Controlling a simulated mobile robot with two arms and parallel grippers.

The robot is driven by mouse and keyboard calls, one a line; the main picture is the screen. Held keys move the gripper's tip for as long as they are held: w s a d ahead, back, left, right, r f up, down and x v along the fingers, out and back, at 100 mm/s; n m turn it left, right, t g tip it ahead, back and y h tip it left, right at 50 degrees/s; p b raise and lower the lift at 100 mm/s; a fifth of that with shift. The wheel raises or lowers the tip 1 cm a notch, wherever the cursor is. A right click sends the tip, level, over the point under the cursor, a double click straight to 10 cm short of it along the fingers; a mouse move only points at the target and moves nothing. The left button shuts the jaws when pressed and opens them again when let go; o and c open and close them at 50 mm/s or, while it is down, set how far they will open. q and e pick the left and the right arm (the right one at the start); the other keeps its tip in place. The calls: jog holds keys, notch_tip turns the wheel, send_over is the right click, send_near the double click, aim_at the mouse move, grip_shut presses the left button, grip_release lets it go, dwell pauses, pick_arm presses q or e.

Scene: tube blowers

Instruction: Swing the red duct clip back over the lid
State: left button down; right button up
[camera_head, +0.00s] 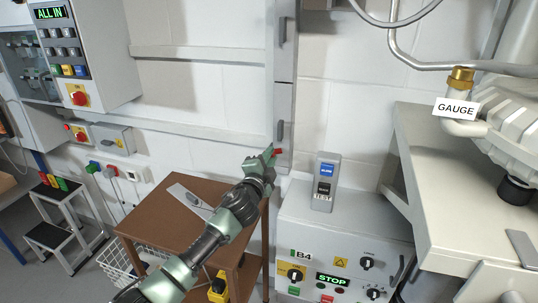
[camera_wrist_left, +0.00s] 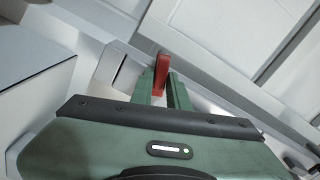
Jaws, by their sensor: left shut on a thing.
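The red duct clip (camera_head: 279,152) is a small part low on the vertical grey duct (camera_head: 285,85) by the wall. My left gripper (camera_head: 269,154) reaches up to the duct and is shut on the clip. In the left wrist view the red clip (camera_wrist_left: 161,66) stands between the two green fingertips (camera_wrist_left: 162,86). My right gripper is not in view.
Grey clips (camera_head: 281,131) sit higher on the same duct. A brown table (camera_head: 150,222) stands below my left arm. A control box marked B4 (camera_head: 330,245) is to the right, with a small blue-labelled device (camera_head: 324,181) on top. A grey bench (camera_head: 425,150) is farther right.

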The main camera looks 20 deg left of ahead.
pick_arm(q)
jog(key=shift+d+f+m, duration=0.1)
jog(key=shift+f+m, duration=0.15)
jog(key=shift+m, duration=0.8)
jog(key=shift+f+m, duration=0.25)
jog(key=shift+m, duration=0.8)
jog(key=c, duration=1.4)
grip_release()
jog(key=shift+c, duration=0.2)
jog(key=shift+s+r+p, duration=0.1)
jog(key=shift+p, duration=0.2)
jog(key=s, duration=0.7)
jog(key=shift+s, duration=0.4)
